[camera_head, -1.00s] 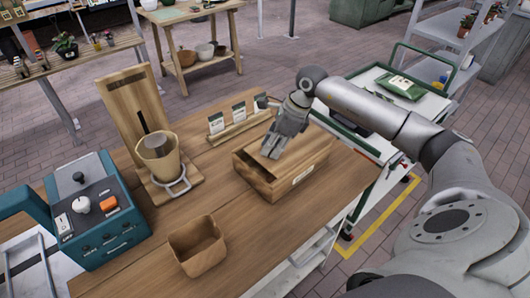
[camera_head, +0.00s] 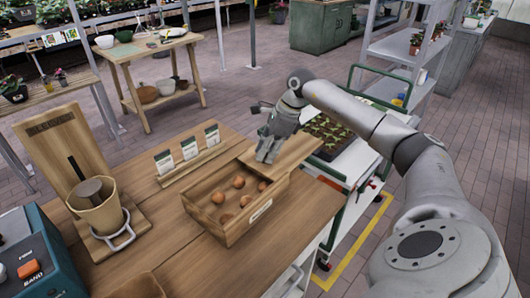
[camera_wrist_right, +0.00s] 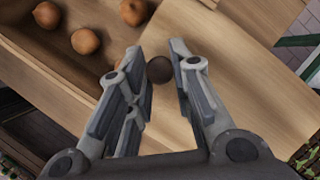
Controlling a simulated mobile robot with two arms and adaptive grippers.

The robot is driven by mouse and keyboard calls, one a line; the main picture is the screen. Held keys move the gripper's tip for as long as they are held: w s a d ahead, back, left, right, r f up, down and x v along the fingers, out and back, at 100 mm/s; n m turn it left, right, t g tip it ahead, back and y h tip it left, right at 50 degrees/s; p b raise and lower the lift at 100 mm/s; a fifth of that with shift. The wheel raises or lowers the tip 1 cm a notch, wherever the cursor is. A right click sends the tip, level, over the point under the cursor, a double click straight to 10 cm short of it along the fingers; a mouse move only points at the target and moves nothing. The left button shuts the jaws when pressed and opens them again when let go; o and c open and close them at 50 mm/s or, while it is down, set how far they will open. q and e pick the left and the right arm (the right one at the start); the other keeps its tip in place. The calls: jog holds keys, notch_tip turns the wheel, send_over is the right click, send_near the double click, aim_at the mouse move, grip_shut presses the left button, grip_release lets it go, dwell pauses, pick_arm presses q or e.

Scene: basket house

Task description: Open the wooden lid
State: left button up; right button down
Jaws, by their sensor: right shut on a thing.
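The wooden box (camera_head: 240,230) sits on the wooden table in the head view, its left part uncovered and holding several round brown bulbs (camera_head: 239,182). The flat wooden lid (camera_head: 295,151) covers the box's right end and juts out past it. My right gripper (camera_head: 265,155) reaches down onto the lid. In the right wrist view its fingers (camera_wrist_right: 159,85) are shut around the small dark round knob (camera_wrist_right: 159,70) on the lid (camera_wrist_right: 235,50). The bulbs (camera_wrist_right: 86,41) also show there, left of the fingers. My left gripper is not in view.
A card rack (camera_head: 190,158) stands behind the box. A pot in a wire holder (camera_head: 97,205) and a teal machine (camera_head: 38,262) are to the left. A cart with a plant tray (camera_head: 325,130) stands at the right, beyond the table edge.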

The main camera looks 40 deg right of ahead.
jog(key=c, duration=1.3)
grip_release()
jog(key=shift+o, duration=0.2)
jog(key=v, duration=1.2)
jog(key=shift+a, duration=0.1)
